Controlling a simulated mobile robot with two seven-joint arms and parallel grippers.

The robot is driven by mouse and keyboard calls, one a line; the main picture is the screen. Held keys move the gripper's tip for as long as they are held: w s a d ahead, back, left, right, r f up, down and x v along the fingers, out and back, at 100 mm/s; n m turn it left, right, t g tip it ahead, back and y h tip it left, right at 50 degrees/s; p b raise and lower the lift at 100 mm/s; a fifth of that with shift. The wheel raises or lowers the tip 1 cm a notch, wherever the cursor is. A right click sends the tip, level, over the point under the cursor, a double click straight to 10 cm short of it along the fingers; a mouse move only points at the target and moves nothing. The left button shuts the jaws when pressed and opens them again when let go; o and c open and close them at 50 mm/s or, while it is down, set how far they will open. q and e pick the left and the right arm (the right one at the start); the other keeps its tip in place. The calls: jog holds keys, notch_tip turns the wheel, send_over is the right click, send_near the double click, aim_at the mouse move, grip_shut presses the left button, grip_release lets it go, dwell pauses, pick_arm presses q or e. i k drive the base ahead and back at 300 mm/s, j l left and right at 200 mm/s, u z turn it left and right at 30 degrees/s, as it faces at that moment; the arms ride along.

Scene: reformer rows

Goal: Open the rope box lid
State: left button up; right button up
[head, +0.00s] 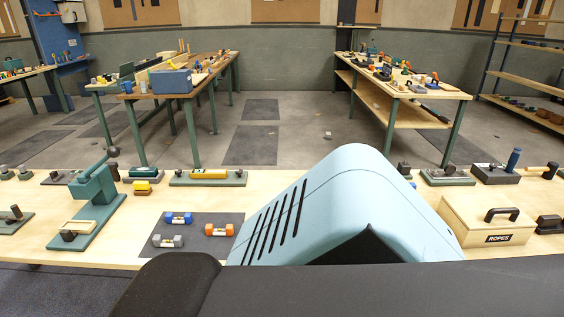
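The rope box (498,239) is a pale wooden box at the right of the near workbench, with a black "ROPES" label on its front. Its lid (470,212) is light wood, lies flat on top and looks shut. A black arched handle (502,213) stands on the lid. The box's left side is partly hidden in this view. Neither my left nor my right gripper is in view, and nothing is seen touching the box.
The near workbench (300,187) holds a green lever press (95,197) and a dark mat (200,247) with small dumbbells at left. Black clamp-like parts (549,224) stand right of the box. A blue-handled tool (513,160) stands behind it. Part of the bench's middle is hidden.

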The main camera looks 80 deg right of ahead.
aim_at(490, 204)
jog(key=z, duration=4.05)
jog(key=i+l, duration=0.25)
jog(key=i+l+u, duration=0.1)
jog(key=i+l, duration=0.15)
jog(key=l, duration=0.2)
jog(key=i+l, duration=0.25)
jog(key=l, duration=0.15)
jog(key=i+l+u, duration=0.1)
jog(key=i+l, duration=0.35)
jog(key=l, duration=0.3)
jog(key=i+l+u, duration=0.1)
jog(key=i+l, duration=0.15)
jog(key=l, duration=0.15)
jog(key=i+l, duration=0.2)
jog(key=l, duration=0.2)
